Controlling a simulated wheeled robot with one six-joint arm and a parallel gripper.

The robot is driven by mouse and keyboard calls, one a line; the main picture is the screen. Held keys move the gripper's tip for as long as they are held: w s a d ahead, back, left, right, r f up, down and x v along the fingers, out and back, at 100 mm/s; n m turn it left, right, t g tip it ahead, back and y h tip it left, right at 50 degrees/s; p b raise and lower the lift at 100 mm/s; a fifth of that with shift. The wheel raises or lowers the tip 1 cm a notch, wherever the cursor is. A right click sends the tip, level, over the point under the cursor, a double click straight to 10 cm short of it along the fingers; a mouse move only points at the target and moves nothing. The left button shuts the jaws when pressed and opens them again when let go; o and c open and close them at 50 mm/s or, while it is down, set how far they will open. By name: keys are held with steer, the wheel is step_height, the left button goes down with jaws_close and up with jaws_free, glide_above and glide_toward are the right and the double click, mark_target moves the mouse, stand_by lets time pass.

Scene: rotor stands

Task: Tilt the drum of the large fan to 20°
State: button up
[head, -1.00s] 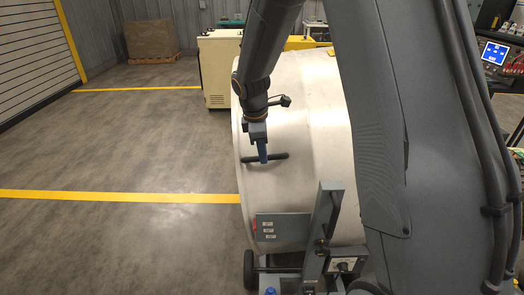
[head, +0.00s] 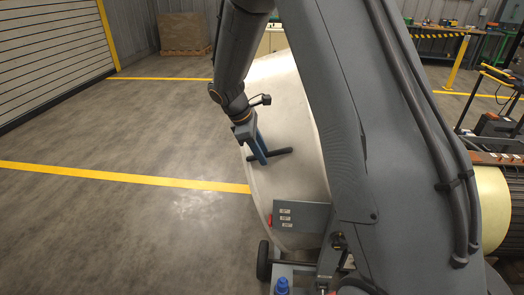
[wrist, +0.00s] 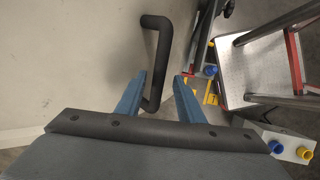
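The large fan's drum (head: 292,110) is a pale metal shell, its left rim slanted; much of it is hidden behind my arm. A black bar handle (head: 280,153) sticks out from its side. My gripper (head: 261,160), with blue fingers, is at the handle's left part. In the wrist view the black handle (wrist: 162,50) runs down into the gap between the two spread fingertips (wrist: 161,78); its lower end bends toward the drum beside the left finger. A gap shows on the right side of the bar, so the fingers are not closed on it.
A grey plate with white labels (head: 301,212), the fan's stand and a black wheel (head: 264,260) are below the drum. A silver step (wrist: 255,70) shows at right in the wrist view. The floor at left (head: 110,230) is clear.

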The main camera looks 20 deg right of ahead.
steer(key=shift+d+r, duration=0.1)
steer(key=shift+d, duration=0.05)
steer(key=shift+r, duration=0.1)
steer(key=shift+r, duration=0.25)
steer(key=b+v, duration=0.1)
steer(key=v, duration=0.6)
steer(key=shift+a, duration=0.25)
steer(key=s+f+m+y, duration=0.2)
steer(key=s+m, duration=0.4)
steer(key=s, duration=0.6)
steer(key=s+f+m+y, duration=0.2)
steer(key=s+m, duration=0.5)
steer(key=s, duration=0.6)
steer(key=shift+s+a+f+m+y, duration=0.25)
steer(key=shift+f+m+y, duration=0.05)
steer(key=shift+f, duration=0.2)
